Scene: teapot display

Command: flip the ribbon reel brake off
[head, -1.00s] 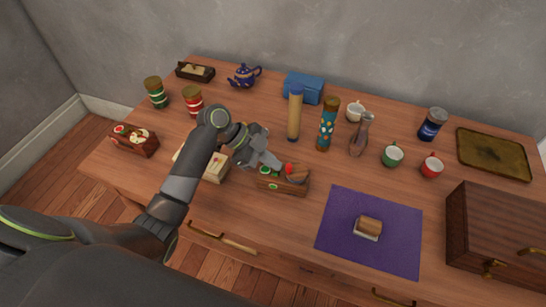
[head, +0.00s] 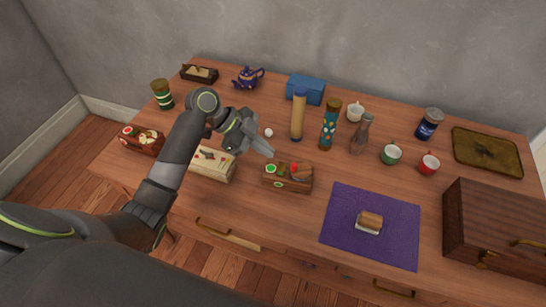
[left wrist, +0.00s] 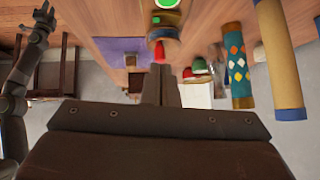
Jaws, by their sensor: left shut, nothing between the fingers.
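A small wooden box (head: 288,186) stands near the middle of the table. It carries a green disc, a red-tipped part and a brown rounded piece; I take it for the ribbon reel, but the brake's position is too small to tell. My left gripper (head: 270,153) is shut and empty, just behind and to the left of this box, apparently above the table. In the left wrist view the shut fingers (left wrist: 161,72) point toward the red tip (left wrist: 159,52) and green disc (left wrist: 167,4).
A cream box (head: 213,167) and a red-brown box (head: 143,143) stand to the left. A tan cylinder (head: 298,118) and patterned cylinder (head: 329,128) stand behind. A purple mat (head: 345,242) with a small brown-and-white item is at right. A wooden chest (head: 498,225) is far right.

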